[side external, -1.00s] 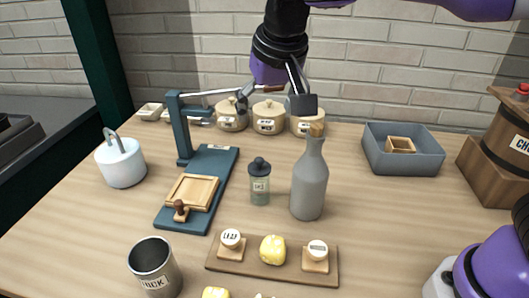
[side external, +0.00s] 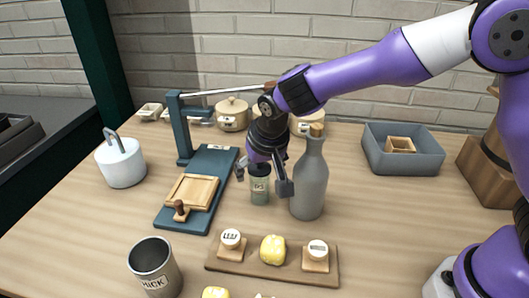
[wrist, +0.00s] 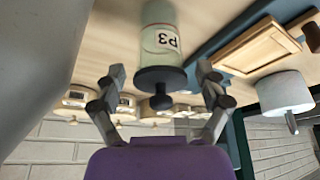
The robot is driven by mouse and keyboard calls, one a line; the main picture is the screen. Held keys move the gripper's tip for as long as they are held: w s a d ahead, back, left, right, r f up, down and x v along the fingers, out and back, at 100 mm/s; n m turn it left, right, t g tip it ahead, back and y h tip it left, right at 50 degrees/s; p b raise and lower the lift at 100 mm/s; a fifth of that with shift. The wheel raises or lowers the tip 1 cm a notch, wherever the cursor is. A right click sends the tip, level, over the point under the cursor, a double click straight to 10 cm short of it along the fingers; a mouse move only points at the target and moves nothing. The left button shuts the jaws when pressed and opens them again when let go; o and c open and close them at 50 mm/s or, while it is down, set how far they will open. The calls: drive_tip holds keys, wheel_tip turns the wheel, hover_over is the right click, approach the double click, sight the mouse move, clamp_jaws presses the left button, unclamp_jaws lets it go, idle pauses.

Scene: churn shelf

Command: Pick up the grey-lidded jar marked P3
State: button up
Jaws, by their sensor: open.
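The jar marked P3 (side external: 260,186) stands upright on the table between the blue press and the grey bottle. Its dark grey lid is mostly hidden behind my gripper in the side view. In the wrist view the jar (wrist: 161,40) appears upside down, with its P3 label and knobbed lid facing my gripper. My gripper (side external: 264,181) is open, with its fingers apart on either side of the jar's top in the side view. In the wrist view the fingers (wrist: 160,78) are spread with the lid between them; I cannot tell whether they touch it.
The grey bottle (side external: 310,180) stands close on the right of the jar. The blue press (side external: 222,166) with its wooden frame is on the left. A wooden board (side external: 255,268) lies in front, a metal cup (side external: 154,268) front left. Lidded pots (side external: 232,115) line the back.

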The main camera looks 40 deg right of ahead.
drive_tip(key=x, duration=0.2)
drive_tip(key=shift+w+f, duration=0.15)
drive_tip(key=shift+f, duration=0.15)
drive_tip(key=c, duration=1.3)
drive_tip(key=shift+r, duration=0.15)
